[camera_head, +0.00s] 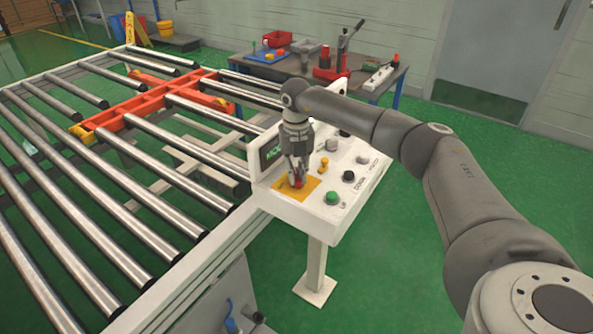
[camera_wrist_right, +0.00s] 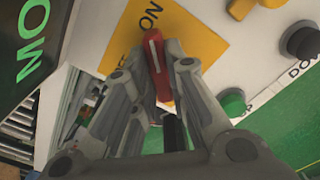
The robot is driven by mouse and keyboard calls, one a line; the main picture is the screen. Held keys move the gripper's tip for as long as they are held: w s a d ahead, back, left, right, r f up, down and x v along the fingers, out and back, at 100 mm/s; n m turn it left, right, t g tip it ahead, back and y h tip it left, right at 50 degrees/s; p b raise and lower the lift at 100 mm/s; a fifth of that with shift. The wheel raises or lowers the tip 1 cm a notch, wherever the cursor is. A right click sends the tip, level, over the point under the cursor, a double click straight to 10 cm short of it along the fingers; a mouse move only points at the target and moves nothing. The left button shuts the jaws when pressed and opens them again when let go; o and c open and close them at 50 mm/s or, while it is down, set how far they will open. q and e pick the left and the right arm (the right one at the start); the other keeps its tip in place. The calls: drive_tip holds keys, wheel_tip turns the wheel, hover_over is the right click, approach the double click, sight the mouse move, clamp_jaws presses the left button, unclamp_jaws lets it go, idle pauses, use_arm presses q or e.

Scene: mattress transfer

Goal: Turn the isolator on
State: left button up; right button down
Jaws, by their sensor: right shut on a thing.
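The isolator is a red rotary handle (camera_wrist_right: 157,62) with a white line along it, on a yellow plate (camera_head: 310,187) at the left end of the white control panel (camera_head: 345,192). The yellow plate (camera_wrist_right: 193,40) in the right wrist view carries the word ON and partly hidden lettering. My right gripper (camera_head: 297,178) reaches down onto the plate. In the right wrist view its fingers (camera_wrist_right: 160,75) are closed around the red handle, one on each side. The handle's lower part is hidden between the fingers. My left gripper is not in view.
A green button (camera_head: 332,198), a black knob (camera_head: 349,176) and other controls sit right of the plate. A dark display (camera_head: 273,150) stands behind it. A roller conveyor (camera_head: 110,170) with an orange frame (camera_head: 150,97) fills the left. A workbench (camera_head: 385,82) stands behind.

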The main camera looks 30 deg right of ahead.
sight(297, 174)
drive_tip(key=shift+w+r, duration=0.1)
idle(0.3)
drive_tip(key=c, duration=1.4)
unclamp_jaws()
drive_tip(key=shift+c, duration=0.2)
wheel_tip(297, 174, up, 12)
drive_tip(key=shift+f, duration=0.2)
